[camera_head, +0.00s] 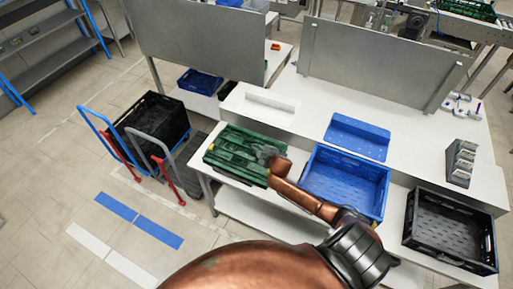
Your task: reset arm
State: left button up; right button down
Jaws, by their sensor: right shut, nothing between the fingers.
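My right arm, copper with a dark joint, comes in from the bottom and reaches up and left across the front of the white table. My right gripper (268,154) is shut and empty, at the right end of the green crate (222,152). From this view I cannot tell whether it touches the crate. The green crate looks closed or folded and lies at the table's left front. My left gripper is not in view.
A blue crate (318,203) and a black crate (420,240) stand right of my arm. A blue tray (357,132) lies behind. Grey panels (380,67) stand at the table's back. A trolley with a black crate (152,121) stands left. The floor at lower left is clear.

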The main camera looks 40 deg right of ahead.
jog(key=shift+s+d+r, duration=0.2)
jog(key=shift+s+r, duration=0.1)
